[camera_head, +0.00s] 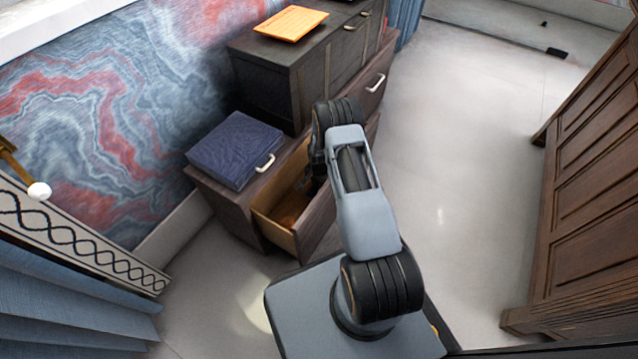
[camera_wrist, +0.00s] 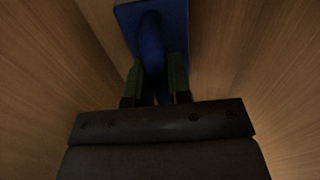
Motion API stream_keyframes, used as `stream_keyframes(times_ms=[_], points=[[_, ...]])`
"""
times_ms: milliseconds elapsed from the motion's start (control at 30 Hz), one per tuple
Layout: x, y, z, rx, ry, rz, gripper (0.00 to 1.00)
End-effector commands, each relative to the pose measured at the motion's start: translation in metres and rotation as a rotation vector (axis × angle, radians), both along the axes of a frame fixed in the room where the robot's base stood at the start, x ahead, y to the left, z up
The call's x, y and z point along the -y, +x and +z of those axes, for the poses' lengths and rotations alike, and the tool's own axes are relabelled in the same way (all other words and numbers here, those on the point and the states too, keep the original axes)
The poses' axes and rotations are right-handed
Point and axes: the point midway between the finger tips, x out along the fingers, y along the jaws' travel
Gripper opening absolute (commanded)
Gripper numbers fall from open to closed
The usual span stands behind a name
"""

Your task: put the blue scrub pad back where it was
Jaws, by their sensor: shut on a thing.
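The blue scrub pad (camera_wrist: 172,22) is in the wrist view, with a blue handle between my fingers. My gripper (camera_wrist: 155,85) is shut on that handle, with a green-edged finger on each side. Wooden drawer walls surround the pad in the wrist view; I cannot tell whether it touches the drawer floor. In the head view my arm reaches into the open drawer (camera_head: 262,222) of the low dark cabinet. My arm hides the fingertips and the pad there.
A dark blue case (camera_head: 235,150) with a pale handle lies on the low cabinet beside the drawer. An orange board (camera_head: 291,23) lies on the taller cabinet behind. A brown wooden cabinet (camera_head: 590,190) stands at the right. The pale floor (camera_head: 465,150) between is clear.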

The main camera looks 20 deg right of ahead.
Motion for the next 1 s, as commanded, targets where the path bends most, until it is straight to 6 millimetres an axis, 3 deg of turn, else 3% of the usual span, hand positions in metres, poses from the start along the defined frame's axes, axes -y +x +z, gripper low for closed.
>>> stream_keyframes(times_ms=[33, 67, 300, 667, 1000], points=[[0.0, 0.0, -0.003, 0.0, 0.0, 0.0, 0.0], [0.0, 0.0, -0.002, 0.0, 0.0, 0.0, 0.21], [0.0, 0.0, -0.001, 0.0, 0.0, 0.0, 0.44], [0.0, 0.0, 0.009, 0.001, 0.0, 0.0, 0.44], [0.0, 0.001, 0.074, 0.001, 0.0, 0.0, 0.44]])
